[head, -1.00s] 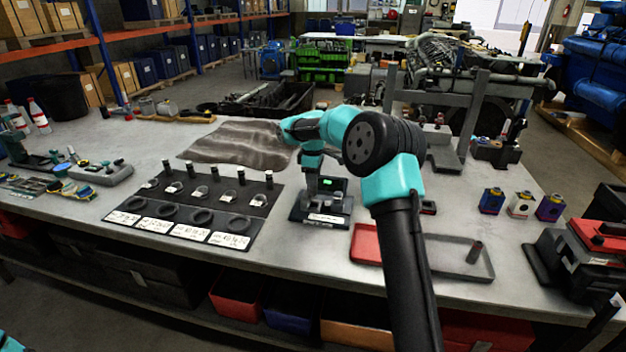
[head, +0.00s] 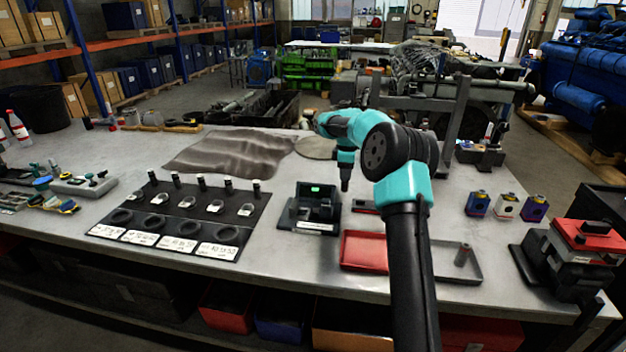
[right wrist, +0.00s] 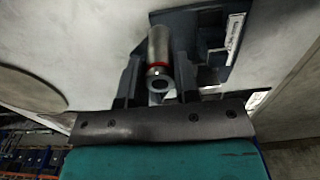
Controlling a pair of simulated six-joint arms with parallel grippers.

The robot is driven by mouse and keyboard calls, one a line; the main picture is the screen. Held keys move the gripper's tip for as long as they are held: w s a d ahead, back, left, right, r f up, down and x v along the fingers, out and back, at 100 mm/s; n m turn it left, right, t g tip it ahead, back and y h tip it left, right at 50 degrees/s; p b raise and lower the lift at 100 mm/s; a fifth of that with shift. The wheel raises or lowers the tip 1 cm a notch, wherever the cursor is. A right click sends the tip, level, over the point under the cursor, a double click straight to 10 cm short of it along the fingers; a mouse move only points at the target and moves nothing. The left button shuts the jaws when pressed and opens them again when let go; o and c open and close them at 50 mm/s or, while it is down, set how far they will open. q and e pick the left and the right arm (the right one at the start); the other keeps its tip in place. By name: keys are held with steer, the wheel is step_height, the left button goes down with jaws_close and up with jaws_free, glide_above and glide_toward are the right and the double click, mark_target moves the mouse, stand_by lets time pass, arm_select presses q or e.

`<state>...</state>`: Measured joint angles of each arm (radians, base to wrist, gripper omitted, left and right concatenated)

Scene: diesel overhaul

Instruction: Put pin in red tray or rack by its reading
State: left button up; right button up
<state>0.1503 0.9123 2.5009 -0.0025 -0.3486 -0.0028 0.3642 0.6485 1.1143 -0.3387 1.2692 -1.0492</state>
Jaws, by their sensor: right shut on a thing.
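My right gripper (head: 345,187) is just right of the dark gauge (head: 301,213) with a lit green display, above the bench. In the right wrist view it is shut on a metal pin (right wrist: 158,48) with a red ring. The pin's hollow end faces the camera. The display's reading is too small to read. The red tray (head: 352,262) lies in front of the gripper, partly behind my right arm. The dark rack (head: 186,224) at left bears several upright pins, rings and white labels. My left gripper is not in view.
A grey tray (head: 478,277) right of the red tray holds an upright pin (head: 463,254). Several small coloured blocks (head: 506,207) and a red-and-black machine (head: 578,255) stand at right. A brown cloth (head: 225,153) lies behind the rack.

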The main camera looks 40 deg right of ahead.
steer(key=s+d+r, duration=0.1)
steer(key=s+d, duration=0.2)
steer(key=d, duration=0.3)
steer(key=shift+f, duration=0.25)
steer(key=shift+f, duration=1.45)
steer(key=shift+f, duration=2.9)
stand_by(1.6)
steer(key=o, duration=1.1)
steer(key=shift+c, duration=0.2)
steer(key=shift+o, duration=0.4)
